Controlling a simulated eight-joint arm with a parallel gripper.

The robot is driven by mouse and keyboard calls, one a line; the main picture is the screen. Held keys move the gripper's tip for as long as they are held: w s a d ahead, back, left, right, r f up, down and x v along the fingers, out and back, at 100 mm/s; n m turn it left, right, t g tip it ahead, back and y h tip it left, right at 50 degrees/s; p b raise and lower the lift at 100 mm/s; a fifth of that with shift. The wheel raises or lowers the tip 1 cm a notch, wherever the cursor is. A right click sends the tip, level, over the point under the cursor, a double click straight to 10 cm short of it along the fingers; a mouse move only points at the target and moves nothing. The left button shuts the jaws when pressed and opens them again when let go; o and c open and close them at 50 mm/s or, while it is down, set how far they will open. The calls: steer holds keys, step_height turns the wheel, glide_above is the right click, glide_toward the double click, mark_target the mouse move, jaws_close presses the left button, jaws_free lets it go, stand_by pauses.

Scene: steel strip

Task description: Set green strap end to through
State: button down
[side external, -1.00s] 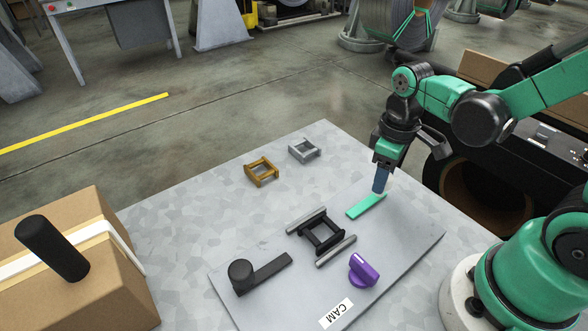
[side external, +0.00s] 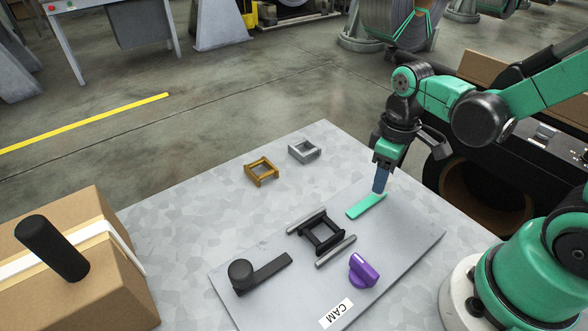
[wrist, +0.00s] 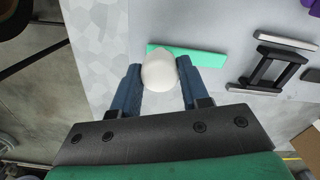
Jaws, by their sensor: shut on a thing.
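The green strap (side external: 366,206) is a flat bar on the grey plate; it also shows in the wrist view (wrist: 205,58). My gripper (side external: 379,190) points down at the strap's far right end. In the wrist view its blue fingers (wrist: 160,85) are shut on a pale rounded piece (wrist: 159,69) at that end, which hides part of the strap. The black buckle frame (side external: 322,234) lies between two grey bars, nearer the camera than the strap, and also shows in the wrist view (wrist: 267,69). The strap lies outside the frame, apart from it.
A purple knob (side external: 363,270) and a black lever (side external: 262,274) are on the plate (side external: 400,252), near a CAM label (side external: 336,313). A gold buckle (side external: 261,172) and a silver buckle (side external: 304,150) lie farther back on the table. A strapped cardboard box (side external: 105,285) stands at left.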

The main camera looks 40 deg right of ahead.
mark_target(357, 209)
stand_by(0.3)
steer(key=shift+a, duration=2.8)
steer(key=shift+c, duration=2.1)
jaws_free()
steer(key=shift+r, duration=0.1)
steer(key=shift+r, duration=2.7)
steer(key=shift+d, duration=0.1)
steer(key=d+r+m+t, duration=0.1)
steer(key=t, duration=0.1)
steer(key=w+d+r+m+t, duration=0.1)
steer(key=t, duration=0.1)
steer(key=w+d+r+m+t, duration=0.1)
steer(key=t, duration=0.2)
steer(key=shift+w+r+m, duration=0.1)
steer(key=shift+m, duration=0.2)
